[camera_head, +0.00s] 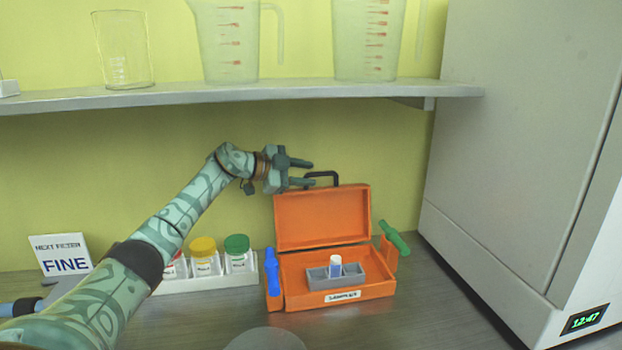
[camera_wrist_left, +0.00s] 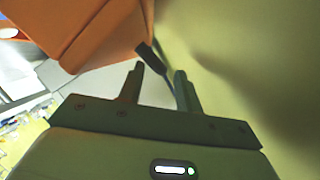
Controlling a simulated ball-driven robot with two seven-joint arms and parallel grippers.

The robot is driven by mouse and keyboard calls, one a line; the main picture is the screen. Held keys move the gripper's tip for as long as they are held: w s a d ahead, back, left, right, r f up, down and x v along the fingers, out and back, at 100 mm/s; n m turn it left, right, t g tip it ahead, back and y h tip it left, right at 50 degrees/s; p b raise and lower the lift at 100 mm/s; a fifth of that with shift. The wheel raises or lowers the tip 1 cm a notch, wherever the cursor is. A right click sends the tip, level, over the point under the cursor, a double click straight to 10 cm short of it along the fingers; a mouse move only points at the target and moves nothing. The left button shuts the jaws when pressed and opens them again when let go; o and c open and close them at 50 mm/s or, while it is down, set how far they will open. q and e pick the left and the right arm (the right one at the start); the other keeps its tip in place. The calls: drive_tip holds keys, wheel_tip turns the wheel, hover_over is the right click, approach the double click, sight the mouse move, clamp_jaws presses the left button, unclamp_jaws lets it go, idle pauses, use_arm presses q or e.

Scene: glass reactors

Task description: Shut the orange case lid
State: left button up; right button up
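The orange case (camera_head: 340,294) stands on the bench with its lid (camera_head: 322,218) raised upright at the back. A dark handle (camera_head: 322,176) sits on the lid's top edge. A grey rack (camera_head: 336,275) with a white-and-blue vial (camera_head: 335,266) is inside the case. My left gripper (camera_head: 306,173) is open at the lid's top left, close to the handle. In the left wrist view the lid (camera_wrist_left: 90,30) is at upper left, and the dark handle (camera_wrist_left: 155,62) reaches between the two fingers (camera_wrist_left: 162,85). I cannot tell whether they touch it. My right gripper is not in view.
A white rack with several capped jars (camera_head: 205,256) stands left of the case. A blue clamp (camera_head: 271,270) and a green-handled one (camera_head: 394,238) flank the case. A shelf (camera_head: 270,93) with beakers hangs above. A large grey appliance (camera_head: 520,150) stands right.

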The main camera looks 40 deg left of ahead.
use_arm(q)
drive_tip(key=shift+x, duration=0.95)
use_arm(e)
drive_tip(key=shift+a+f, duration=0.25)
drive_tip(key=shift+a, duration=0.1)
use_arm(q)
drive_tip(key=shift+r, duration=0.15)
clamp_jaws()
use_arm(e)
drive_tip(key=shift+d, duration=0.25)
